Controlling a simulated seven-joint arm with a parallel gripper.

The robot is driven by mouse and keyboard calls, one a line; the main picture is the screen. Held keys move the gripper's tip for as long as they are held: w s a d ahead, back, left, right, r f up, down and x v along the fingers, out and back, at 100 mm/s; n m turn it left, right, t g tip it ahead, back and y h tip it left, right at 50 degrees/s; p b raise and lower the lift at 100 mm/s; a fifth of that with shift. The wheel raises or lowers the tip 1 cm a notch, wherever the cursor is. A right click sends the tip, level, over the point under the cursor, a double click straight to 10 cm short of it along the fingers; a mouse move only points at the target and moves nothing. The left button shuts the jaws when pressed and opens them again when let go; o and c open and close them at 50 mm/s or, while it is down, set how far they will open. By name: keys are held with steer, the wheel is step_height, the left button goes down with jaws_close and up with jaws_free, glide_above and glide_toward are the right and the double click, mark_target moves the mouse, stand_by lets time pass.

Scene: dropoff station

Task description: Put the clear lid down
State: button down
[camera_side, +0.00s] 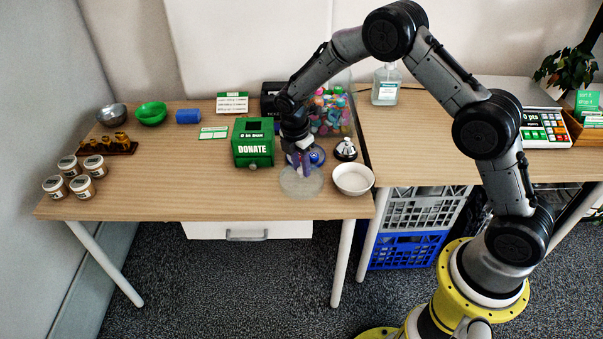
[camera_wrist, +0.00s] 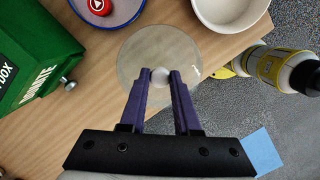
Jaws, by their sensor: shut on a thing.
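The clear lid (camera_side: 301,183) is a round, see-through disc near the table's front edge, left of the white bowl. In the wrist view the lid (camera_wrist: 150,48) has a pale knob (camera_wrist: 160,77) near its lower rim, between my purple fingertips. My gripper (camera_side: 301,171) is shut on this knob, and its fingers also show in the wrist view (camera_wrist: 160,74). The lid overlaps the table edge in the wrist view. I cannot tell whether it touches the tabletop or hangs just above it.
The white bowl (camera_side: 353,180) stands close to the lid's right. The green DONATE box (camera_side: 253,150) is at its left, and a blue-rimmed dish (camera_wrist: 127,17) lies behind it. A silver bell (camera_side: 346,151) stands behind the bowl.

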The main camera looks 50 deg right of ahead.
mark_target(301, 170)
steer(key=shift+f, duration=1.45)
steer(key=shift+s+f, duration=0.1)
steer(key=shift+f, duration=0.05)
steer(key=c, duration=0.6)
jaws_free()
steer(key=r, duration=0.4)
steer(key=a+r, duration=0.1)
steer(key=r, duration=0.7)
steer(key=shift+a+r, duration=0.2)
steer(key=shift+a, duration=0.2)
